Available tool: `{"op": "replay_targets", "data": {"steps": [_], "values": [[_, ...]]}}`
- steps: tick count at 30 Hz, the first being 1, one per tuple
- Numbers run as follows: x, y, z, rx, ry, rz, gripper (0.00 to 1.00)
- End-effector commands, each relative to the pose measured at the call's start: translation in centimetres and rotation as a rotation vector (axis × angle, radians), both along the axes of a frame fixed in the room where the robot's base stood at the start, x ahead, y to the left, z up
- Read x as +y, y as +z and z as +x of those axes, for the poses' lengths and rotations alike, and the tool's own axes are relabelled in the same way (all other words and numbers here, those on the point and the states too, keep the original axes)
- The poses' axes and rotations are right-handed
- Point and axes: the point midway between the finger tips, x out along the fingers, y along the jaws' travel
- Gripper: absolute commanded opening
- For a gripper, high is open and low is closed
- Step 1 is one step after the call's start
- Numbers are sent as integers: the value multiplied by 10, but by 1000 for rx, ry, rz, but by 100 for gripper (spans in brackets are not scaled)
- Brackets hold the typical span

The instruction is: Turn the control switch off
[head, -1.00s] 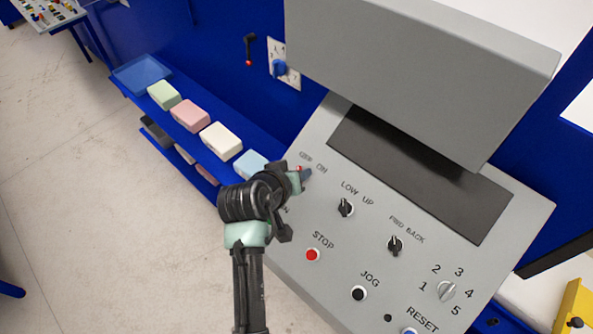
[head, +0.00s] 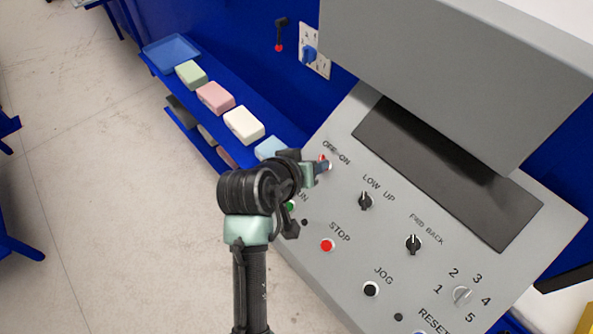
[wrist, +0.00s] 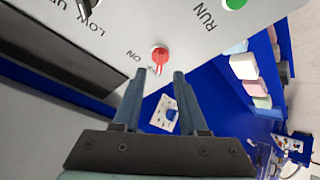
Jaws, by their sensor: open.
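The control switch, a red knob under the OFF-ON label, shows in the wrist view (wrist: 159,55) between and just beyond my fingertips. In the head view only a bit of red shows at the switch (head: 323,158), mostly hidden by my gripper. My gripper (head: 326,166) is at the upper left of the grey control panel (head: 345,290). In the wrist view my gripper (wrist: 157,73) is open, with one finger on each side of the knob's line. Nothing is held. I cannot tell whether the fingers touch the knob.
The LOW-UP switch (head: 366,201) and FWD-BACK switch (head: 413,244) are to the right. The red STOP button (head: 327,245) and green RUN button (wrist: 235,3) are close by. A blue shelf (head: 185,105) with coloured foam blocks stands left. A grey housing overhangs the panel.

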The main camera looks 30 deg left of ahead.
Motion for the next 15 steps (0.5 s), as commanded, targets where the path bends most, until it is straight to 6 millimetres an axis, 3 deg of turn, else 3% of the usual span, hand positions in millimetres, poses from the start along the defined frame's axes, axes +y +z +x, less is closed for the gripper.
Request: {"op": "replay_targets", "data": {"steps": [9, 15], "values": [[2, 37, -44, -3, 2, 2, 42], [2, 53, -60, -1, 1, -2, 42]]}}
